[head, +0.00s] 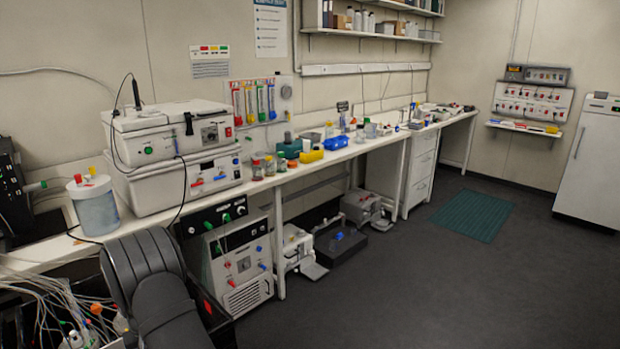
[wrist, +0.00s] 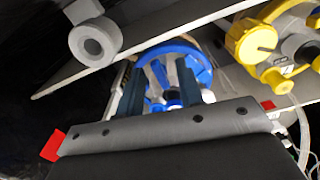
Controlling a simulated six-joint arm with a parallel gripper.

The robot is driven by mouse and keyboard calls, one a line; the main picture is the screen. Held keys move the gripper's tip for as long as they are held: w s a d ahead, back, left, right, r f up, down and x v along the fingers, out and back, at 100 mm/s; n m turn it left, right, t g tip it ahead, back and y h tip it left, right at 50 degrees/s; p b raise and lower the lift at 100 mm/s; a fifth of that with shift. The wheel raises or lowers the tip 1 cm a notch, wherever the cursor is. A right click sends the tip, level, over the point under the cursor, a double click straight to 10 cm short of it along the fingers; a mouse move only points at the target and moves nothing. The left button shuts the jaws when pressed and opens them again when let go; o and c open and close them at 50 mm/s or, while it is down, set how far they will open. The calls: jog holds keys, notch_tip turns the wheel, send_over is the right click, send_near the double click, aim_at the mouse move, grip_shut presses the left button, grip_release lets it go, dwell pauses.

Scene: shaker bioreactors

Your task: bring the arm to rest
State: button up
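My arm (head: 150,290) shows as a dark, ribbed link at the lower left of the head view, in front of the bench. My gripper is not visible in that view. In the wrist view my gripper (wrist: 160,80) has its two dark fingers spread apart, with nothing clearly held between them. A blue ring-shaped part (wrist: 178,48) lies beyond the fingertips. I cannot tell whether the fingers touch it.
In the wrist view a yellow knobbed fitting (wrist: 250,40) is at upper right and a grey round fitting (wrist: 95,42) at upper left. Tubing (head: 50,300) crowds the head view's lower left.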

jog(key=m, duration=0.2)
jog(key=shift+m, duration=0.3)
notch_tip(320, 180, up, 17)
jog(key=f+m+g, duration=0.1)
jog(key=f+m, duration=0.1)
jog(key=f, duration=0.2)
jog(key=f+m+g+y, duration=0.1)
jog(key=f+m, duration=0.1)
jog(key=f, duration=0.1)
jog(key=w+f+m+g, duration=0.1)
jog(key=f+m, duration=0.2)
jog(key=f, duration=0.1)
jog(key=shift+f, duration=0.3)
jog(key=o, duration=1.4)
jog(key=shift+o, duration=0.3)
jog(key=s+r+m+t, duration=0.1)
jog(key=r+m, duration=0.2)
jog(key=r, duration=0.5)
jog(key=s+r+m+t+y, duration=0.1)
jog(key=s+r+m+t, duration=0.1)
jog(key=r, duration=0.6)
jog(key=shift+s+a+m+t, duration=0.15)
jog(key=shift+m+t, duration=0.15)
jog(key=shift+m, duration=0.5)
notch_tip(320, 180, down, 9)
jog(key=a, duration=0.1)
jog(key=shift+w+a+f, duration=0.2)
jog(key=shift+w+a, duration=0.1)
